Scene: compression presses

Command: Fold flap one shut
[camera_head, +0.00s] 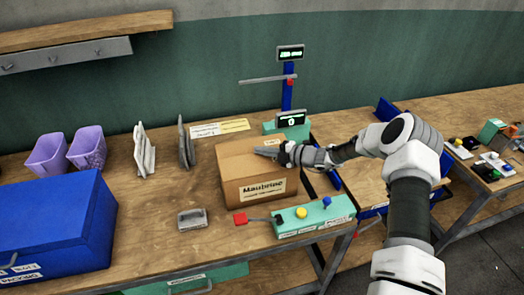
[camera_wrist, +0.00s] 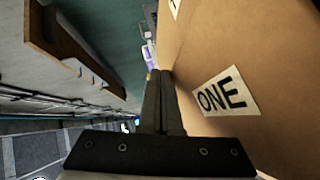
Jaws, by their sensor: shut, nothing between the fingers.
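A brown cardboard box (camera_head: 262,190) with a "Maubring"-like label stands on the wooden bench in the head view. My gripper (camera_head: 262,151) is over the top of the box, with its fingers pointing left. In the wrist view my gripper (camera_wrist: 165,78) is shut and empty, its two dark fingers side by side. Flap one (camera_wrist: 190,85), with a "ONE" label, fills the right of the wrist view. The fingers lie along the cardboard. I cannot tell whether they touch it. In the head view the box top looks mostly covered, but the flap's exact angle is unclear.
A green control box (camera_head: 315,215) with a yellow knob and a red-ended lever stands at the front right of the box. A blue post with displays (camera_head: 288,85) stands behind. A large blue bin (camera_head: 50,235) and purple cups (camera_head: 87,148) are at left.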

